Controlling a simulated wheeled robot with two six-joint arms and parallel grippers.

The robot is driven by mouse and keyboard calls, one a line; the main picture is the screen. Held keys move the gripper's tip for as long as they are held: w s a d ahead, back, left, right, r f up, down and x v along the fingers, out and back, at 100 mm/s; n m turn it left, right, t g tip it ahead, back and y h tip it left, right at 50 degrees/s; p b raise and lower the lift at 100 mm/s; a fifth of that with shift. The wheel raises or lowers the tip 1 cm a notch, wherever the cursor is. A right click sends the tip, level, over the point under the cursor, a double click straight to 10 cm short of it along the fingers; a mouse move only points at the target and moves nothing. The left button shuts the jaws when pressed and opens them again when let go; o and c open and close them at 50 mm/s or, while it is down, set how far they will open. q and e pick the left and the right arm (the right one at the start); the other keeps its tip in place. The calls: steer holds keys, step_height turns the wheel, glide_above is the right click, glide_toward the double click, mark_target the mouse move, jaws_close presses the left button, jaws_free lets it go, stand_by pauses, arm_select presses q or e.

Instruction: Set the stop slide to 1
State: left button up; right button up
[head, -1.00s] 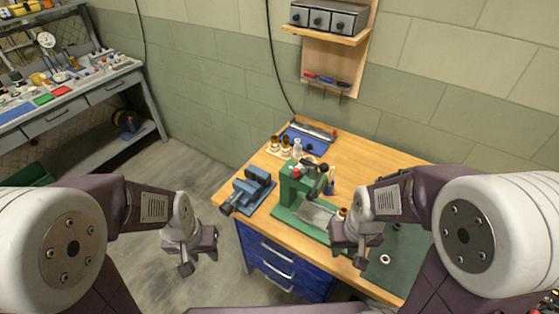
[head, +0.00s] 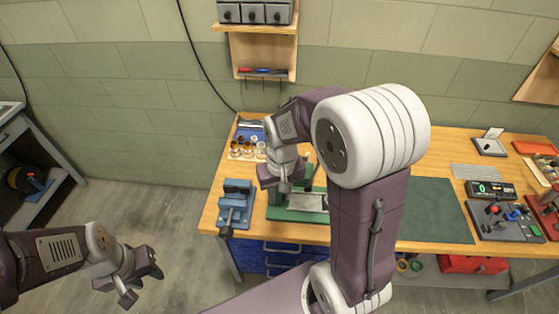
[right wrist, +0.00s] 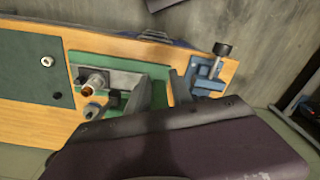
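The green press (head: 276,212) stands on the bench with a silver plate (head: 307,202) on its base; my right arm hides much of it. The right wrist view shows its green base (right wrist: 75,62) and a copper-tipped cylinder (right wrist: 89,88) on the grey part. I cannot make out which part is the stop slide or any number on it. My right gripper (head: 289,186) is above the press, its two fingers apart with nothing between them in the right wrist view (right wrist: 160,88). My left gripper (head: 138,281) is open and empty over the floor, left of the bench.
A blue vise (head: 235,207) stands left of the press. Small bottles (head: 247,150) stand behind. Farther right are a display reading 0 (head: 490,189) and a panel with red-topped levers (head: 503,222).

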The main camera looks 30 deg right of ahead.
steer(key=w+d+r+p, duration=0.2)
steer(key=r, duration=0.1)
steer(key=w+d+r+m+p, duration=0.1)
steer(key=w+d+r+p, duration=0.1)
steer(key=w+r+p, duration=0.1)
steer(key=w+d+r+m+p, duration=0.1)
steer(key=w+d+r+p, duration=0.1)
steer(key=r+p, duration=0.1)
steer(key=shift+w+d+g, duration=0.2)
steer(key=shift+d+g, duration=0.1)
steer(key=shift+d, duration=0.1)
steer(key=f+p, duration=0.2)
steer(key=f, duration=0.5)
steer(key=shift+a+f, duration=0.2)
steer(key=shift+d+f, duration=0.15)
steer(key=shift+f, duration=0.5)
jaws_close()
steer(key=shift+r, duration=0.1)
